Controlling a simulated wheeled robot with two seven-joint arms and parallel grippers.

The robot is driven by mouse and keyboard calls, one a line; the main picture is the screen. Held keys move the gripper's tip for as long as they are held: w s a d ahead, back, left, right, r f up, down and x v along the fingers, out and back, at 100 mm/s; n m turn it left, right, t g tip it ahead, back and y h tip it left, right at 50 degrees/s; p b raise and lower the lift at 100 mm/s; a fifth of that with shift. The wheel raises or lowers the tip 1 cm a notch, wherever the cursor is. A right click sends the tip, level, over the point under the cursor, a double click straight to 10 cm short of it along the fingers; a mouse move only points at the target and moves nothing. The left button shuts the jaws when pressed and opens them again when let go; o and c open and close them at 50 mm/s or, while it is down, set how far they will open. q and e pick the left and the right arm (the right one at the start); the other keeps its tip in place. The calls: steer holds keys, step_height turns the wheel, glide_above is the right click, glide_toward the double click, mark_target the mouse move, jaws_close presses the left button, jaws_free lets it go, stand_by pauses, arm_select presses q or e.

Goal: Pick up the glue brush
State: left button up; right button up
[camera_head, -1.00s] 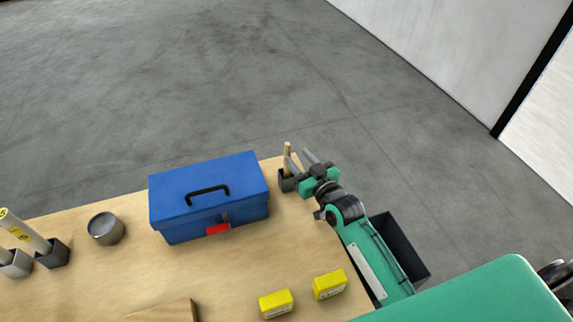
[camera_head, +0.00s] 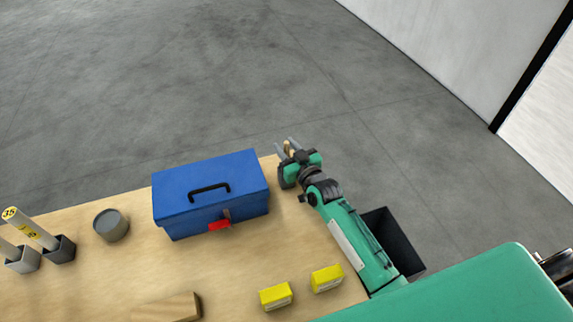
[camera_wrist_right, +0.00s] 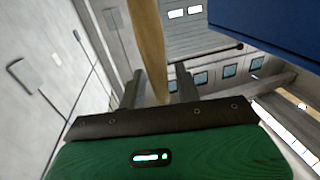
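The glue brush shows as an upright wooden handle (camera_head: 287,148) at the back right corner of the table. My right gripper (camera_head: 286,148) is open there, with one finger on each side of the handle. In the right wrist view the handle (camera_wrist_right: 148,45) runs between the two fingers of the right gripper (camera_wrist_right: 160,88), with a gap toward the right finger. The brush's lower end and its dark holder are hidden behind the gripper. My left gripper is not in view.
A blue toolbox (camera_head: 212,182) stands close left of my right gripper. A grey round pot (camera_head: 110,225), tubes in square holders (camera_head: 60,249), two yellow boxes (camera_head: 327,279) and a wooden block (camera_head: 168,308) are on the table (camera_head: 240,255). A black bin (camera_head: 392,240) is beside it.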

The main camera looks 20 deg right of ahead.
jaws_close()
steer(key=shift+r, duration=0.1)
